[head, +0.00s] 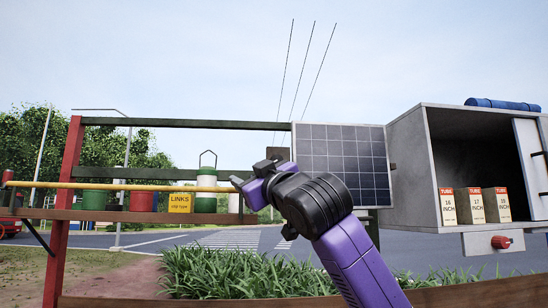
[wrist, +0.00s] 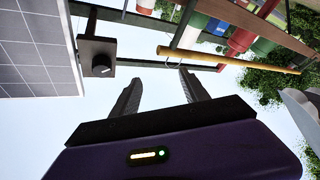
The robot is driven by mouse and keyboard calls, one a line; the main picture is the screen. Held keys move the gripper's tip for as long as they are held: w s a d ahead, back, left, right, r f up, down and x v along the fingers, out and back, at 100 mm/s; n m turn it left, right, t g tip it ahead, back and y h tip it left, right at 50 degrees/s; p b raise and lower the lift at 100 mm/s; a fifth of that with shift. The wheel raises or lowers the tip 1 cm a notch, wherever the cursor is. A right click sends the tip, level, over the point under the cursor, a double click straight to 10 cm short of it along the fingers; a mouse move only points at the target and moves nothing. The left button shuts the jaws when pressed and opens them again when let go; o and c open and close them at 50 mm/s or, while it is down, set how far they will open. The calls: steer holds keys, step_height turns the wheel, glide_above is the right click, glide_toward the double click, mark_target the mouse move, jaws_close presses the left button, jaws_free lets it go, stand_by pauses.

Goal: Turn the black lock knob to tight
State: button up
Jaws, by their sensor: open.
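The black lock knob (wrist: 101,66) is a round dial with a light pointer line, on a square dark plate (wrist: 96,52) in the wrist view. It sits left of both my fingers, beside the solar panel. In the head view the dark plate (head: 278,153) shows just above my gripper; the knob cannot be made out there. My gripper (wrist: 160,73) is open, with its two fingers apart and nothing between them. In the head view my gripper (head: 253,184) is in front of the rail, below and left of the plate. I cannot read any tight mark.
A solar panel (head: 344,162) stands right of the plate, next to a grey open box (head: 407,177) with tube cartons (head: 475,205). A yellow bar (head: 110,186), buckets (head: 143,197) and a links box (head: 181,203) line the shelf to the left. Open air lies above.

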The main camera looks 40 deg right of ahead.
mark_target(277, 160)
steer(key=s+d+r+m+g+h, duration=0.3)
steer(key=s+d+r+g+h, duration=0.1)
steer(key=d+r+g+h, duration=0.15)
steer(key=shift+g, duration=0.35)
steer(key=p+x, duration=0.2)
steer(key=x, duration=0.2)
steer(key=p+x, duration=0.2)
steer(key=x, duration=0.1)
steer(key=shift+w+d, duration=0.15)
steer(key=shift+d, duration=0.3)
steer(key=shift+c, duration=0.2)
jaws_close()
